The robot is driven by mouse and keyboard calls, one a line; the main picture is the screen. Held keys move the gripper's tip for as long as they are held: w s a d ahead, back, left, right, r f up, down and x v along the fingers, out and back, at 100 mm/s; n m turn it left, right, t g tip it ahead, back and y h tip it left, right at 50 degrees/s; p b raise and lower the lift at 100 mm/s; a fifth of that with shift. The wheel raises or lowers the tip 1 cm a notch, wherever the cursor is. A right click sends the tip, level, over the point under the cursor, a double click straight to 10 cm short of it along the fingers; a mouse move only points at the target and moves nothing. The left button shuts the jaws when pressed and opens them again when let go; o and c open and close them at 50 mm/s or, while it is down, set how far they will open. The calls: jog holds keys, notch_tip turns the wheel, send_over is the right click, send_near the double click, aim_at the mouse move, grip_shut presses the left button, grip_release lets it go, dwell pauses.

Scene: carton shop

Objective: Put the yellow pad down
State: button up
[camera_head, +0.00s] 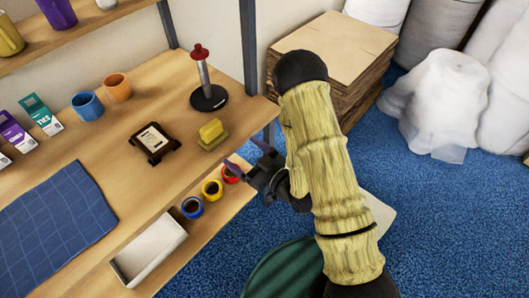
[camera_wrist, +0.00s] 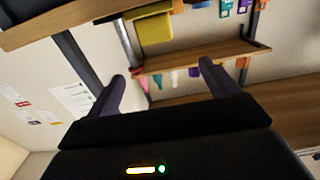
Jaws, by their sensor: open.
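The yellow pad (camera_head: 211,131) is a small yellow block with a darker olive lower part. It rests on the wooden table (camera_head: 160,85) near its right front edge, in the head view. In the wrist view the yellow pad (camera_wrist: 154,34) shows at the top, beyond the fingers, in a picture that looks upside down. My gripper (camera_head: 249,158) is just off the table edge, to the right of and below the pad in the head view. Its dark purple fingers are apart, with nothing between them; it does not touch the pad.
A black stand (camera_head: 208,98) with a red-topped rod and a dark framed block (camera_head: 154,142) stand near the pad. Blue (camera_head: 87,105) and orange (camera_head: 117,87) cups are farther left. Tape rolls (camera_head: 212,189) and a white tray (camera_head: 150,250) sit on a lower shelf. Cardboard (camera_head: 330,50) is stacked behind.

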jog(key=shift+w, duration=0.1)
jog(key=w+d+r+m+g+h, duration=0.1)
jog(key=w+d+m+h, duration=0.1)
jog(key=d+h, duration=0.35)
jog(key=w+d+r+m+g+h, duration=0.1)
jog(key=w+d+g+h, duration=0.15)
jog(key=d+h, duration=0.35)
jog(key=s+d+r+m+g+h, duration=0.1)
jog(key=s+d+r+m+g, duration=0.1)
jog(key=s+d, duration=0.3)
jog(key=s+d+r+m+g+h, duration=0.1)
jog(key=s+d+r+m+g, duration=0.2)
jog(key=s, duration=0.5)
jog(key=shift+s+d+r+m, duration=0.25)
jog(key=shift+d+r+m, duration=0.5)
jog(key=shift+d+m, duration=0.25)
jog(key=shift+g, duration=0.25)
